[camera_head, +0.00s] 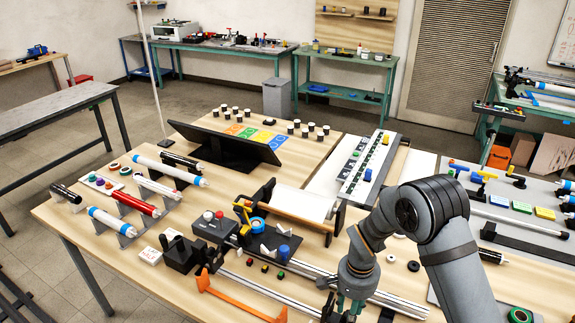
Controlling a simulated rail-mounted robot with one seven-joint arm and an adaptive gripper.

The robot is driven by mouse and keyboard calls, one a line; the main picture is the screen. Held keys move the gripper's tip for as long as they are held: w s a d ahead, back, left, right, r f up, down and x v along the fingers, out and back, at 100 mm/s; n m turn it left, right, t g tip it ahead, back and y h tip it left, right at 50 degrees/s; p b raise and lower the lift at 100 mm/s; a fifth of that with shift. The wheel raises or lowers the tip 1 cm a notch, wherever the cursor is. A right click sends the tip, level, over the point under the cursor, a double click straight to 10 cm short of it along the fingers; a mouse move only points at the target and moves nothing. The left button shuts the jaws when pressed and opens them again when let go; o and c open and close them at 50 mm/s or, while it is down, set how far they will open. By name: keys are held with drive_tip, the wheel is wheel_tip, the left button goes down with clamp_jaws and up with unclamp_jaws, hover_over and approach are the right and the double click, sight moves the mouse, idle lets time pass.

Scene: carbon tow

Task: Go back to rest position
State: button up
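My arm comes up from the lower right and bends down at the wrist. My gripper (342,310) points down at the bottom edge of the picture, over the front of the wooden workbench (75,225). Its fingertips are cut off by the frame, so I cannot tell whether it is open or shut or holds anything. Metal rails (312,272) run along the bench beside the wrist.
An orange bracket (240,302) lies left of my gripper. A white roller in a stand (302,202) and a black screen (225,147) stand farther back. Coloured tubes on racks (135,203) fill the left. Small round parts lie right of the wrist.

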drive_tip(key=shift+r+m+p, duration=0.25)
drive_tip(key=shift+m+p, duration=0.2)
drive_tip(key=shift+m, duration=0.25)
drive_tip(key=shift+r+b, duration=1.3)
drive_tip(key=shift+r, duration=1.9)
